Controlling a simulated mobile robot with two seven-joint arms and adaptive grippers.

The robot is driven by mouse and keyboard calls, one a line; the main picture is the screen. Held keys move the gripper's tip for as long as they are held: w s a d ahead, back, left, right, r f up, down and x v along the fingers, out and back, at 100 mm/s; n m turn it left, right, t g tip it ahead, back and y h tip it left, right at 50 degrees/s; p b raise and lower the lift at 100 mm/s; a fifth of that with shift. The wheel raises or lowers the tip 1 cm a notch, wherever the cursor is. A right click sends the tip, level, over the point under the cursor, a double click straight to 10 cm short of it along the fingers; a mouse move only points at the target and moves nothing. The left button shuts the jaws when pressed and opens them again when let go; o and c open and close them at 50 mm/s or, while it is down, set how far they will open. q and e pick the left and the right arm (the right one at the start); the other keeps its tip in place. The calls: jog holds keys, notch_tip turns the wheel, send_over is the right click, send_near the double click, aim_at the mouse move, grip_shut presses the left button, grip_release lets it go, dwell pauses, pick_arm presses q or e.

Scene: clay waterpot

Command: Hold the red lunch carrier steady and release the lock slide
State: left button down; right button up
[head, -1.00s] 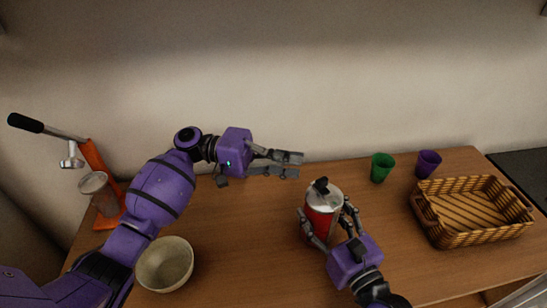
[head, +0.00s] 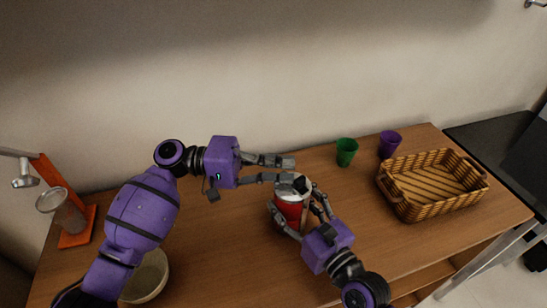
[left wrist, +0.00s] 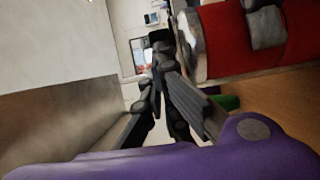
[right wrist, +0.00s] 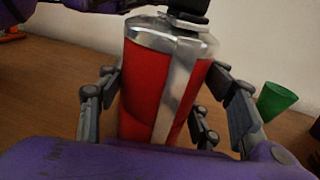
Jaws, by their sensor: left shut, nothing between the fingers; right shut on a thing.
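The red lunch carrier (head: 289,212) stands upright on the table, with a silver lid, a black top piece and a metal strip down its side. It fills the middle of the right wrist view (right wrist: 142,95). My right gripper (head: 298,218) is shut on its body, one finger on each side. My left gripper (head: 292,170) is shut and empty, at the far side of the lid near the black top piece; I cannot tell whether it touches. In the left wrist view the carrier (left wrist: 230,40) lies at the upper right, beside the fingers. I cannot make out the lock slide clearly.
A green cup (head: 346,152), a purple cup (head: 390,144) and a wicker basket (head: 400,207) stand to the right. A pale bowl (head: 150,275) is at the front left, partly behind my left arm. An orange press (head: 77,228) stands far left. The table's middle left is clear.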

dwell(0.3)
pick_arm(q)
jog(key=a, duration=1)
pick_arm(e)
jog(key=o, duration=1.8)
jog(key=shift+c, duration=0.2)
